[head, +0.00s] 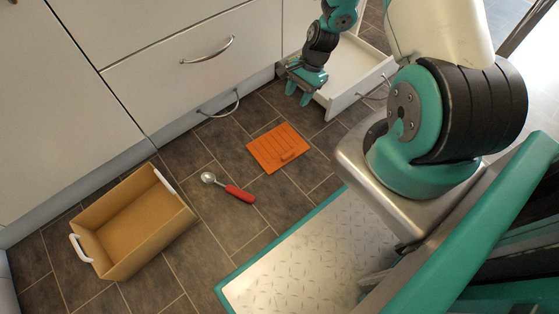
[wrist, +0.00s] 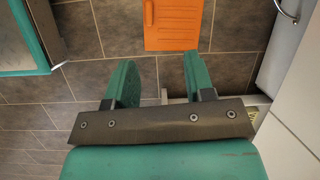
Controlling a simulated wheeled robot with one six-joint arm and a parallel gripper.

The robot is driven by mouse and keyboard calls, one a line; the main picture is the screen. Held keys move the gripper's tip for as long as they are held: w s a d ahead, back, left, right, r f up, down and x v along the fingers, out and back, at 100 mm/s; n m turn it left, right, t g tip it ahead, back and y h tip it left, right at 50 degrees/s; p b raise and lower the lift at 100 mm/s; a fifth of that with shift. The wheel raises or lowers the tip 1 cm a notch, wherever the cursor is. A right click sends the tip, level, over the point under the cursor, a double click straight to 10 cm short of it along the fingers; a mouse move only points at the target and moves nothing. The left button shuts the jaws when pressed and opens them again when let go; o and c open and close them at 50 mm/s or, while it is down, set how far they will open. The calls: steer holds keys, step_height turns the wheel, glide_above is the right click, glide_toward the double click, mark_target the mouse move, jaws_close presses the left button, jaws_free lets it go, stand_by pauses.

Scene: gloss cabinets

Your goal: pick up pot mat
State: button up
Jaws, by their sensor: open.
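The orange pot mat (head: 278,147) lies flat on the dark tiled floor in front of the cabinets. It has slots and a small raised handle-like bar near one edge. In the wrist view the pot mat (wrist: 173,27) shows at the top, cut off by the frame edge, ahead of my fingers. My gripper (head: 297,98) is above and to the right of the mat in the head view, near the open drawer. In the wrist view my gripper (wrist: 157,72) is open, with nothing between its two green fingers.
A tan box (head: 135,222) with white handles stands on the floor at the left. A scoop with a red handle (head: 240,194) lies between box and mat. An open white drawer (head: 350,78) juts out beside my gripper. Bare floor surrounds the mat.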

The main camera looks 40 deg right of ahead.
steer(key=m+b, duration=0.2)
steer(key=b, duration=0.1)
glide_toward(288, 154)
steer(key=b+x, duration=0.1)
steer(key=b, duration=0.1)
steer(key=b+x, duration=0.1)
steer(key=b, duration=0.1)
steer(key=b+x, duration=0.1)
steer(key=b, duration=0.1)
steer(key=shift+w+d+f, duration=0.15)
steer(key=shift+f, duration=0.3)
steer(key=b+x, duration=0.5)
steer(key=x, duration=0.1)
steer(key=shift+b, duration=0.3)
steer(key=shift+r, duration=0.2)
steer(key=shift+c, duration=0.2)
jaws_close()
